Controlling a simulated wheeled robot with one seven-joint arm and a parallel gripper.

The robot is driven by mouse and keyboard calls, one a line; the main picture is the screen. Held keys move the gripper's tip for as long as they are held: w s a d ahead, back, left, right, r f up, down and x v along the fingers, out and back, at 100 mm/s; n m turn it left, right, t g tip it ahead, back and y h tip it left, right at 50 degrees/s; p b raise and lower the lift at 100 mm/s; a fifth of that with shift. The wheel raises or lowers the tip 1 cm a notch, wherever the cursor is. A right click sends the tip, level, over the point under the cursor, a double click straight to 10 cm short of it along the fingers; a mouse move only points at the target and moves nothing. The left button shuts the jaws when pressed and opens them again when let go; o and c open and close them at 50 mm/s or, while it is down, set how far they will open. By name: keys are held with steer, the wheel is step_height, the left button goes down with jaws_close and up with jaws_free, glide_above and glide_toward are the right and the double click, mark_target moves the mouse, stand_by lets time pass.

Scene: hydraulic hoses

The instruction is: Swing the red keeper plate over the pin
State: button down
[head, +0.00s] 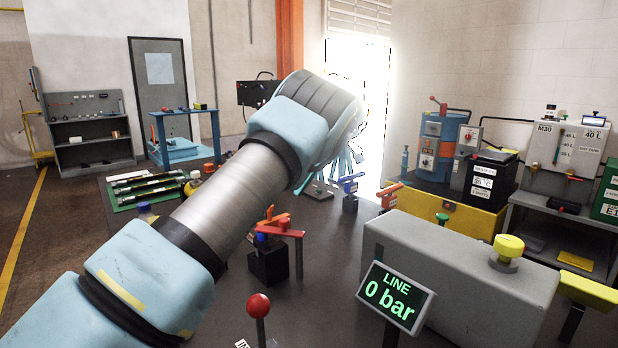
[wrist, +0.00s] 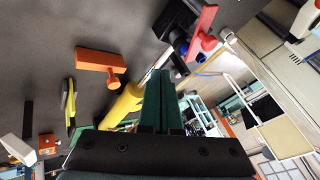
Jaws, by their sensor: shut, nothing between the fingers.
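A red plate-like lever (head: 280,231) sits at a black block (head: 268,264) on the dark bench, in the middle of the head view. A blue part (head: 261,239) shows beside the red lever. In the wrist view a red lever (wrist: 204,30) shows beside a black block (wrist: 172,24) at the top, apart from my fingers. I cannot make out the pin for certain. My gripper (wrist: 164,74) has its two dark green fingers shut together with nothing between them. In the head view my own wrist hides most of the gripper.
An orange lever (wrist: 98,60) and a yellow part (wrist: 124,103) are left of my fingers in the wrist view. A red-knobbed stick (head: 258,306), a grey housing (head: 455,262) and a display reading 0 bar (head: 396,297) stand at the front. A blue lever (head: 350,187) stands farther back.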

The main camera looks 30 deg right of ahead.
steer(key=shift+w+v, duration=0.2)
steer(key=shift+v, duration=1.3)
steer(key=w+a+f+m+g+h, duration=0.1)
steer(key=w+a, duration=0.3)
steer(key=a, duration=0.4)
steer(key=w+a+m+g+h, duration=0.1)
steer(key=w+a+h, duration=0.15)
steer(key=a, duration=0.45)
steer(key=a+f+m+h, duration=0.2)
steer(key=a+f, duration=0.1)
steer(key=a, duration=0.8)
steer(key=s+a+f+m+t+h, duration=0.1)
steer(key=s+a+f+m, duration=0.1)
steer(key=s+a, duration=0.5)
steer(key=s+a+f+m+t+h, duration=0.1)
steer(key=s+a+f+m+t, duration=0.1)
steer(key=s+a, duration=0.6)
steer(key=s+f+m, duration=0.1)
steer(key=s, duration=0.6)
steer(key=shift+f, duration=0.35)
steer(key=shift+a, duration=0.1)
